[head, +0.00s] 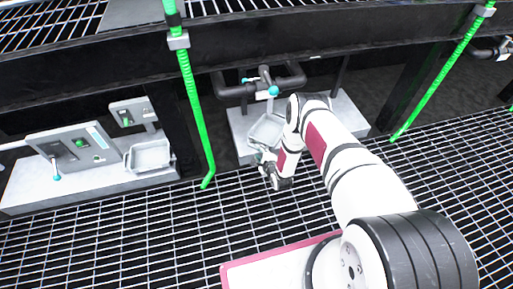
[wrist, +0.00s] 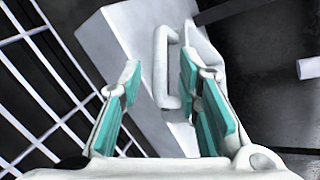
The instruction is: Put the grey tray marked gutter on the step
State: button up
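A pale grey tray (head: 267,130) sits on a light grey block (head: 238,122) beneath dark pipes. My gripper (head: 266,170) is at its near edge. In the wrist view my gripper (wrist: 159,78) is open, with teal pads apart. A light loop-shaped handle or rim (wrist: 161,50) shows ahead between the fingers, with the tray body (wrist: 205,52) to its right. I cannot tell whether the fingers touch it. A second grey tray (head: 150,155) sits on the long light ledge (head: 95,185) at left. No gutter marking is readable on either tray, and I cannot tell which block is the step.
Grey panels (head: 75,145) with green knobs stand on the left ledge. Green vertical posts (head: 196,105) and (head: 440,90) flank the block. A dark beam (head: 300,45) crosses above. The grating floor (head: 130,235) is open in front. A small teal-ended valve handle (head: 273,91) is behind the tray.

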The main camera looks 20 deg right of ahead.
jog(key=a+p+v, duration=0.1)
jog(key=p+v, duration=0.2)
jog(key=v, duration=0.4)
jog(key=shift+s+d+r, duration=0.3)
jog(key=shift+s+d, duration=0.05)
jog(key=shift+d, duration=0.1)
